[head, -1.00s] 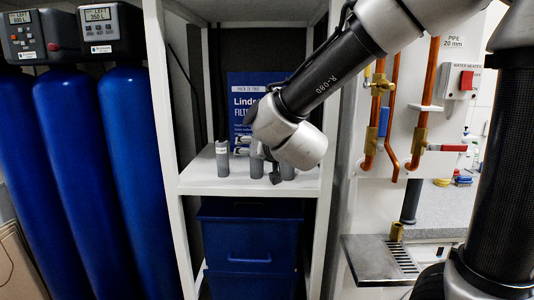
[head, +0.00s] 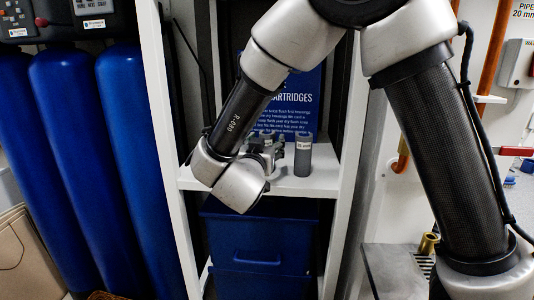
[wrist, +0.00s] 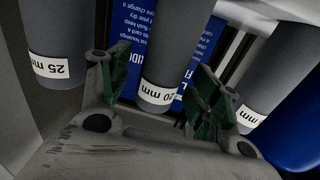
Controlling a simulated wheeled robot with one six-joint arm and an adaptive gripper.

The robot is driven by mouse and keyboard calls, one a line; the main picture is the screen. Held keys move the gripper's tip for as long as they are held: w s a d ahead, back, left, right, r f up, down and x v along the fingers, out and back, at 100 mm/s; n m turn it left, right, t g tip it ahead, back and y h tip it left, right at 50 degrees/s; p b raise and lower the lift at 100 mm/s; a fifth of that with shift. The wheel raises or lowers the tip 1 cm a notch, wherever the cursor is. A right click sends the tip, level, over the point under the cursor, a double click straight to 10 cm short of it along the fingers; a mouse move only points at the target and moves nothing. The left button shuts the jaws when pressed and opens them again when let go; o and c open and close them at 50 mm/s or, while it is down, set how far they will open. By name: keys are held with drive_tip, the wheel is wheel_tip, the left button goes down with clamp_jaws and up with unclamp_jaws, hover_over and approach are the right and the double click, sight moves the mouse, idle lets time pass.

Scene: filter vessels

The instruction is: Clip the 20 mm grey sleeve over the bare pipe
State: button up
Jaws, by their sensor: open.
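In the head view my gripper (head: 266,147) is at the shelf, and my wrist hides most of what is there.
A grey sleeve marked 25 mm (wrist: 55,35) stands left of my gripper, and another grey sleeve (wrist: 262,75) stands right, close to the finger. It also shows on the white shelf (head: 325,182). Blue bins (head: 255,240) sit below, blue tanks (head: 65,130) at left.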

drive_tip(key=shift+w+d, duration=0.2)
drive_tip(key=shift+w, duration=0.4)
drive_tip(key=c, duration=0.9)
